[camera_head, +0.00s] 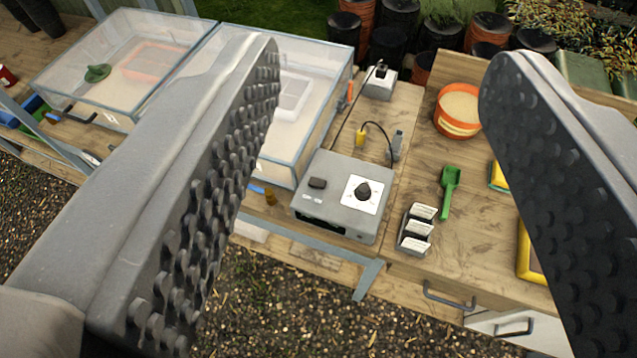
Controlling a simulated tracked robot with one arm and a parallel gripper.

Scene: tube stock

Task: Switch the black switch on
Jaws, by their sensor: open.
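A grey control box (343,203) sits on the wooden bench in the middle of the view. Whether the switch is on or off is too small to tell. My gripper (385,72) is open and empty, its two studded grey fingers wide apart at left and right. The box lies in the gap between the fingers, farther off, and nothing touches it.
Two clear-walled tanks (322,112) stand left of the box. To the right are a white-label block (416,230), a green scoop (448,190) and an orange round sieve (459,108). Gravel ground lies in front.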

